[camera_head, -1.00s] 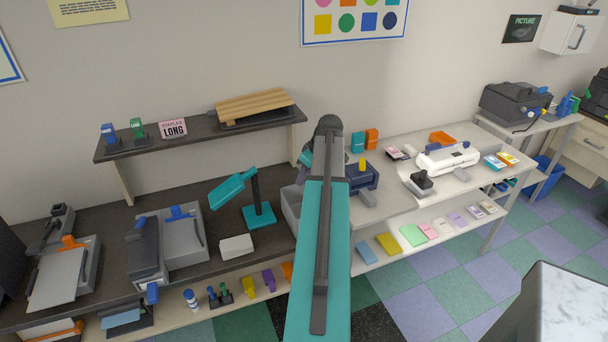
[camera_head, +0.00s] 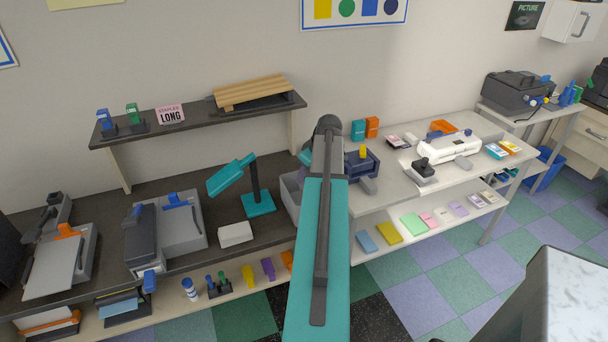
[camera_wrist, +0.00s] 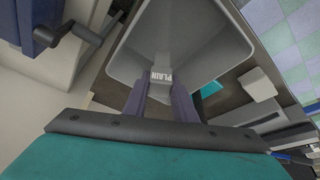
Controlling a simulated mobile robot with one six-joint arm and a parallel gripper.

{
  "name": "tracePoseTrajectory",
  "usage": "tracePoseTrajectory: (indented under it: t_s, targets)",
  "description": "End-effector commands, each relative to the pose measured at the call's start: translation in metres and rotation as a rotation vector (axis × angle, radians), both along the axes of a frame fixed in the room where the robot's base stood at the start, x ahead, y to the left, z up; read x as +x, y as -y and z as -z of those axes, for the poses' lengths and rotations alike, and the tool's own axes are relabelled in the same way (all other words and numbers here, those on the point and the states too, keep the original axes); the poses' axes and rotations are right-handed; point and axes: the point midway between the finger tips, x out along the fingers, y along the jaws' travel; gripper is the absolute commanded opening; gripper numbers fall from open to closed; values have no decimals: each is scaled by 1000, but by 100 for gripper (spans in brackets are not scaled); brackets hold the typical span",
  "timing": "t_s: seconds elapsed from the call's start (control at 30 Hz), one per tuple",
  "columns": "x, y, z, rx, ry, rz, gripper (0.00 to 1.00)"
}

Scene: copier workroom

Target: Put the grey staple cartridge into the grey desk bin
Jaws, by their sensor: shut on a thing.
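In the wrist view my gripper (camera_wrist: 161,86) points into the open mouth of the grey desk bin (camera_wrist: 200,45). Its two dark fingers are shut on the grey staple cartridge (camera_wrist: 162,76), whose pale end is printed PLAIN. The cartridge shows between the fingertips, against the bin's inside; I cannot tell its height above the bin floor. In the head view the bin (camera_head: 290,192) shows partly at the left of my teal arm. The arm hides my gripper and the cartridge there.
A teal desk lamp-like stand (camera_head: 257,203) and a white block (camera_head: 235,234) are left of the bin. A dark blue device with a crank (camera_head: 362,168) is close at its right. A shelf (camera_head: 200,132) stands behind. Pale counter continues right.

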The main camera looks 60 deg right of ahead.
Motion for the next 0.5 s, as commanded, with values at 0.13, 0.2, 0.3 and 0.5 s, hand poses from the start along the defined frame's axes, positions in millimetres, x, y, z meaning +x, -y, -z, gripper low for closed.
tracePoseTrajectory:
  t_s: [0.13,0.2,0.3,0.5]
  targets:
    - [1,-1,0,0,0,-1,0]
    - [1,-1,0,1,0,-1,0]
    - [1,-1,0,1,0,-1,0]
    - [1,-1,0,0,0,-1,46]
